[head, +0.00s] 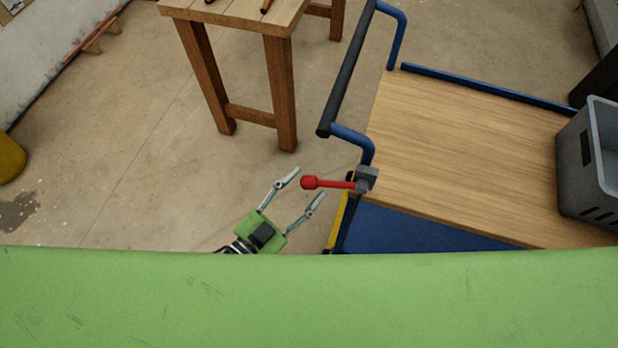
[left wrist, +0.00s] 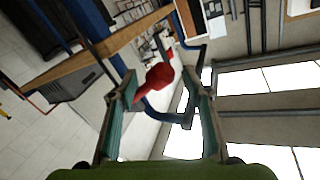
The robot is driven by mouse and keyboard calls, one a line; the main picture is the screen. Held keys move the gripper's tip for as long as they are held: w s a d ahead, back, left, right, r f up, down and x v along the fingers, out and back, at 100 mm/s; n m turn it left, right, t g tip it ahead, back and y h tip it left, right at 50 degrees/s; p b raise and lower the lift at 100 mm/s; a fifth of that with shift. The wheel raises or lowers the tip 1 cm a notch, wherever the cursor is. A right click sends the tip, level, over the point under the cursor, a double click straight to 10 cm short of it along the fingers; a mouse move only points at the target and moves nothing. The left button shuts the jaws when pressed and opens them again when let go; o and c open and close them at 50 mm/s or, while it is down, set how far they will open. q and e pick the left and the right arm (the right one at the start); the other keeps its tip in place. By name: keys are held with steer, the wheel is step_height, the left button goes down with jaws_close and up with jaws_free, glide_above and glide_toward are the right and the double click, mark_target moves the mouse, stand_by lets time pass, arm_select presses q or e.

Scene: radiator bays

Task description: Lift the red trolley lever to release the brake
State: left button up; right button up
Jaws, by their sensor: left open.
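The red trolley lever (head: 328,183) sticks out to the left from a grey bracket (head: 367,178) at the corner of the trolley. It has a round red knob at its free end and looks about level. My left gripper (head: 301,187) is open, its fingertips close to the knob. In the left wrist view the red knob (left wrist: 160,75) shows between the two open fingers (left wrist: 160,92), nearer the left finger. I cannot tell whether a finger touches it. My right gripper is not in view.
The trolley has a wooden deck (head: 470,150), a blue frame and a black push handle (head: 347,70) above the lever. A grey crate (head: 590,165) stands on the deck's right side. A wooden table (head: 235,15) stands behind. Bare floor (head: 150,150) lies to the left.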

arm_select(q)
steer(key=shift+x, duration=1.1)
